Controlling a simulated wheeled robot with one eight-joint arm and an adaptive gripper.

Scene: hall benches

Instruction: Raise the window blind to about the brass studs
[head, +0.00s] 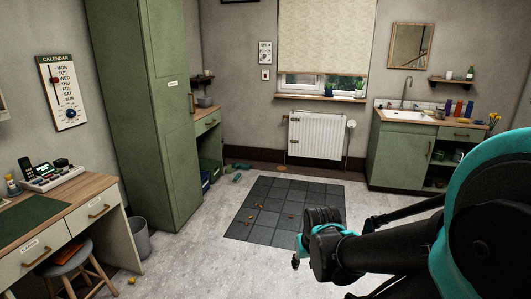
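The cream window blind (325,38) hangs on the back wall and covers most of the window. Its lower edge is a little above the sill, and a strip of window glass (318,83) shows below it. I cannot make out brass studs at this size. A white wall panel (265,53) with small marks is left of the blind, with a small switch plate (265,75) under it. My gripper (298,255) is at the end of my black and teal arm at the lower right, far in front of the window. Its fingers are too small and dark to read.
A white radiator (315,136) stands under the sill, which holds potted plants. A dark tiled mat (285,207) lies on the open floor. A tall green cabinet (145,110) and a desk (60,225) with a stool (70,262) are left; a sink unit (412,155) is right.

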